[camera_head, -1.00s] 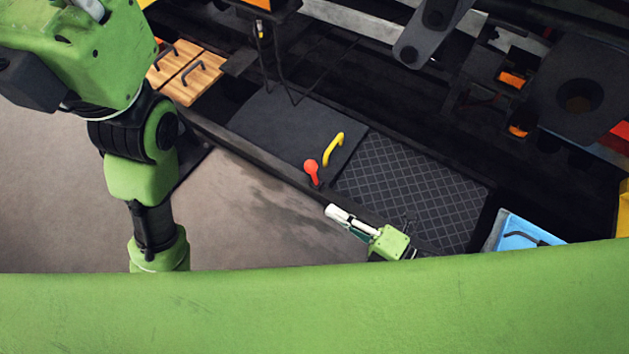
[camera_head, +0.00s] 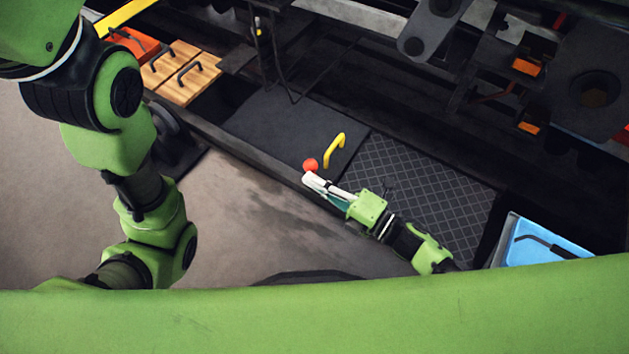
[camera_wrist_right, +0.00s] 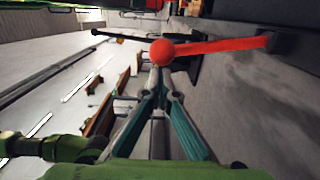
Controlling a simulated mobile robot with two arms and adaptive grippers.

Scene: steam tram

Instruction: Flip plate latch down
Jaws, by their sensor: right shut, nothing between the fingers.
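The plate latch is a red lever with a round ball end. In the head view only its red ball (camera_head: 310,164) shows; the rest is hidden behind my right gripper (camera_head: 313,180). In the right wrist view the red lever (camera_wrist_right: 220,47) runs from a dark mount at right to the ball just beyond the tips of my right gripper (camera_wrist_right: 159,72). The gripper is shut and empty; I cannot tell whether it touches the ball. A dark plate (camera_head: 275,128) with a yellow handle (camera_head: 334,150) lies beside the latch. My left gripper is out of view.
A dark ridged plate (camera_head: 415,190) lies right of the latch. A blue box (camera_head: 535,245) stands further right. Wooden lids (camera_head: 188,80) with black handles are at the upper left. Dark machinery fills the back. The floor (camera_head: 235,215) in front is open.

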